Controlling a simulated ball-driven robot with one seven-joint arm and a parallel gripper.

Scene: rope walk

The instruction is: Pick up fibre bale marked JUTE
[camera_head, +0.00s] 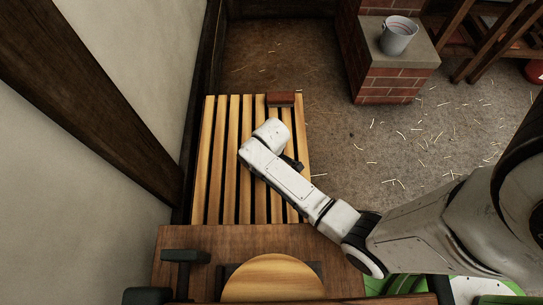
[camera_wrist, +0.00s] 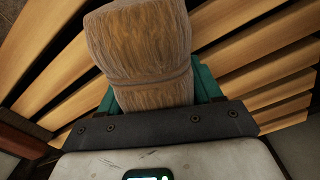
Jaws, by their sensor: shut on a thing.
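A brown fibrous bale (camera_wrist: 140,45) with a band around it fills the upper middle of the wrist view. No JUTE marking shows on the side I see. My gripper (camera_wrist: 157,93) is shut on the bale, with a teal finger at each side of its near end. Pale wooden slats lie behind the bale in that view. I cannot tell whether the bale touches them. In the head view my arm reaches over the slatted rack (camera_head: 212,180), and I cannot make out the bale there.
A reddish-brown block (camera_head: 284,99) sits at the rack's far edge. A wooden table (camera_head: 180,240) with a round wooden piece (camera_head: 272,280) is in front. A bucket (camera_head: 398,36) stands on a brick pier (camera_head: 392,85). A wall borders the left; straw-strewn floor (camera_head: 420,140) lies right.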

